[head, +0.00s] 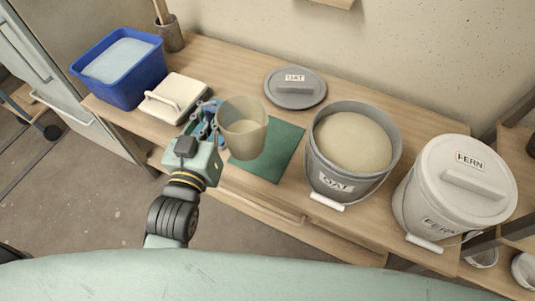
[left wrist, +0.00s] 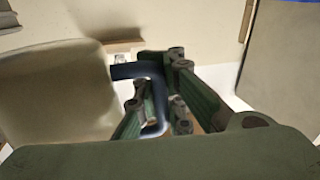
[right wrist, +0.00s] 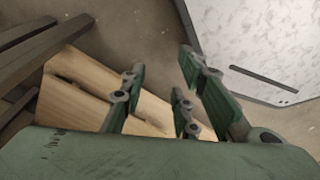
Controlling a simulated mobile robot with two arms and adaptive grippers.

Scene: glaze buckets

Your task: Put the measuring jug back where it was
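The measuring jug (head: 243,130) is a translucent beige vessel with a blue handle, over the left part of the green mat (head: 284,148). It looks roughly upright; I cannot tell whether its base touches the mat. My left gripper (head: 207,122) is at the handle, on the jug's left side. In the left wrist view, the jug's wall (left wrist: 55,95) fills the left, and the blue handle (left wrist: 157,100) runs between my left fingers, which look closed on it. My right gripper (right wrist: 163,62) is open and empty; it is outside the head view.
A blue tub (head: 122,70) and a cream lidded box (head: 176,98) stand left on the wooden bench. A grey OAT lid (head: 295,87) lies behind the mat. The open OAT bucket (head: 325,170) and closed FERN bucket (head: 420,205) stand right. Some mat is bare.

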